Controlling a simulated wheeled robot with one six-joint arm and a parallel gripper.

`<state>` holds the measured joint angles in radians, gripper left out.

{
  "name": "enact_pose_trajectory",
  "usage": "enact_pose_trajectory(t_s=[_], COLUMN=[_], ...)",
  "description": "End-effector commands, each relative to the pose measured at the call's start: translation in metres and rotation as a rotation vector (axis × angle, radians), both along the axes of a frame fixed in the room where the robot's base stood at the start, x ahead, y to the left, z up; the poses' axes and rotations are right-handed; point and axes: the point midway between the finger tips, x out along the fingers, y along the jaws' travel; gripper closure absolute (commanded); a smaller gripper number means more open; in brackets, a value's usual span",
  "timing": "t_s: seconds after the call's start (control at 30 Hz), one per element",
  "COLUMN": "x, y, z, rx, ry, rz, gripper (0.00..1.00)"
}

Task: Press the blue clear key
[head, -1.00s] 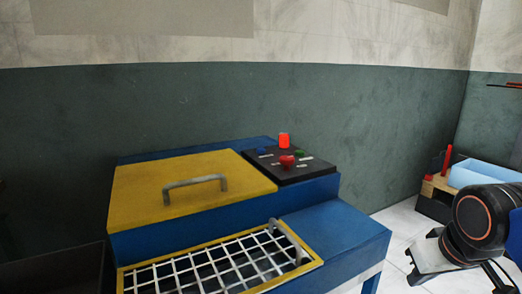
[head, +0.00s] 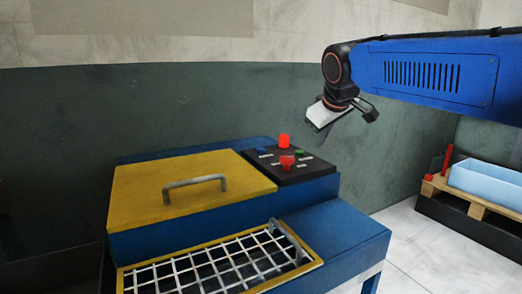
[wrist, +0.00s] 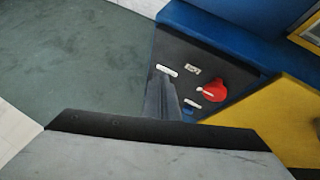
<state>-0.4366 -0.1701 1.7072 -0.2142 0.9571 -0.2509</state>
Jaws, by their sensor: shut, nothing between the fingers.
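The blue clear key (head: 262,150) sits on the black control panel (head: 308,173) of the blue press, near the yellow lid. A green key (head: 300,152), a red knob (head: 287,162) and a red lamp (head: 284,140) share the panel. My gripper (head: 322,137) is shut and empty, above and to the right of the panel, apart from it. In the wrist view, my fingers (wrist: 159,82) overlap part of the panel, with the red knob (wrist: 212,91) to their right. A small bluish patch just beside the fingers may be the blue key, partly hidden.
The yellow lid (head: 195,172) with a grey handle fills the press's left top. A wire grid (head: 215,262) lies in front. A pallet with a light blue bin (head: 488,182) stands at the right. The air above the press is free.

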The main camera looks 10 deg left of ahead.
Motion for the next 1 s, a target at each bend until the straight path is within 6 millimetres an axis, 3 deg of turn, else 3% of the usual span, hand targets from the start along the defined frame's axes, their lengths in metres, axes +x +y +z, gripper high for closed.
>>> enact_pose_trajectory(t_s=[0.03,0.2,0.5,0.7,1.0], x=[0.012,0.046,0.083,0.09,0.091], y=[0.018,0.071,0.151,0.172,0.174], z=[0.007,0.03,0.055,0.061,0.062], rx=[-0.011,-0.044,-0.086,-0.098,-0.099], ry=[-0.012,-0.059,-0.126,-0.146,-0.147], rz=[0.028,0.113,0.226,0.255,0.257], gripper=[1.0,1.0,1.0,1.0,1.0])
